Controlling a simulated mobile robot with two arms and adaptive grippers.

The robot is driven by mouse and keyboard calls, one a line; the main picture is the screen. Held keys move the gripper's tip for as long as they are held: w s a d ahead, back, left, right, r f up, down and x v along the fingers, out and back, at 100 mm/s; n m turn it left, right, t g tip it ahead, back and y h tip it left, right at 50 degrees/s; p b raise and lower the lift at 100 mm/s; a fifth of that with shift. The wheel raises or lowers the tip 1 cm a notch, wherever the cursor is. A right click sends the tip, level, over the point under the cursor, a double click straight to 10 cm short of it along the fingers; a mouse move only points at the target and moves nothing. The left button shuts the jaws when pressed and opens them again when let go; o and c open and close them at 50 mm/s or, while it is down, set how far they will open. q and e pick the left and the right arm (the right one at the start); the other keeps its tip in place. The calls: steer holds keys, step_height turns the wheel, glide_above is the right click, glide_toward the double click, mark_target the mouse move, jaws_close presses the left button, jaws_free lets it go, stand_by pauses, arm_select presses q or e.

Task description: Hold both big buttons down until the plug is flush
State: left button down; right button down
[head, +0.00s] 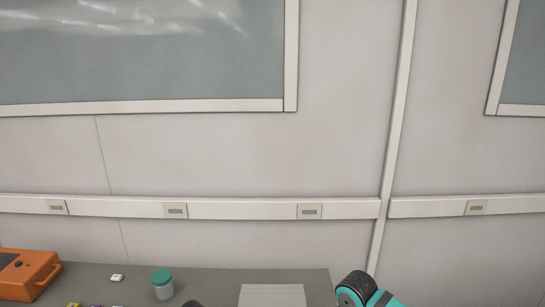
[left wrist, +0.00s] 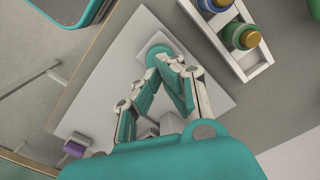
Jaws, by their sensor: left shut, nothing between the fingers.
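In the left wrist view, my left gripper (left wrist: 170,65) is shut and empty. Its fingertips meet over a round teal button (left wrist: 155,52) on a pale square mount. I cannot tell whether they touch or press it. The mount sits on a large pale panel (left wrist: 118,62). A purple block-like piece (left wrist: 76,148) shows at the lower left; what it is is unclear. In the head view, only the top of a pale box (head: 272,296) shows at the bottom edge. I make out neither the plug nor a second big button. My right gripper is out of view.
A white tray (left wrist: 262,66) with bottles stands right of the panel in the left wrist view. In the head view, the grey table (head: 225,278) carries an orange case (head: 28,274), a teal-lidded jar (head: 162,288) and a small white piece (head: 117,278). A wall stands behind.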

arm_select(q)
steer(key=shift+r+p, duration=1.8)
steer(key=shift+r, duration=0.1)
steer(key=shift+f, duration=0.1)
